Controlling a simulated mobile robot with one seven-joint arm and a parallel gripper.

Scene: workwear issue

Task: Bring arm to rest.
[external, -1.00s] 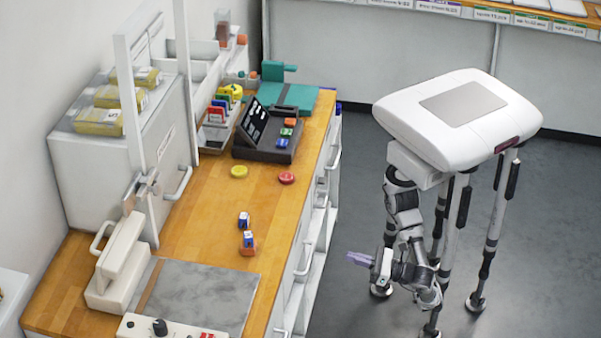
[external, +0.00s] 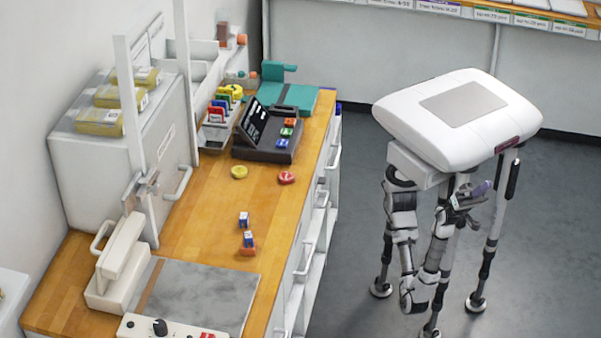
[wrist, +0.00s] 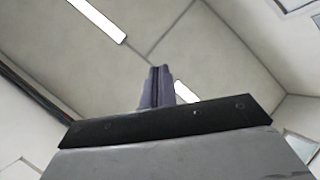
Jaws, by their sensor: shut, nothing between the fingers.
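My gripper (external: 482,188) is folded up close under the front of my white body in the external view, clear of the wooden counter (external: 205,215). In the wrist view the purple fingers (wrist: 156,86) are together with nothing between them. The wrist camera faces the ceiling (wrist: 220,50) and its light panels. My arm is bent, with its elbow low and the forearm rising to the gripper.
The counter on the left holds a dark terminal (external: 268,138), a yellow disc (external: 239,172), a red disc (external: 286,177), small blue-and-white blocks (external: 244,219) and a grey slab (external: 200,295). Open dark floor (external: 350,230) lies between the counter and me.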

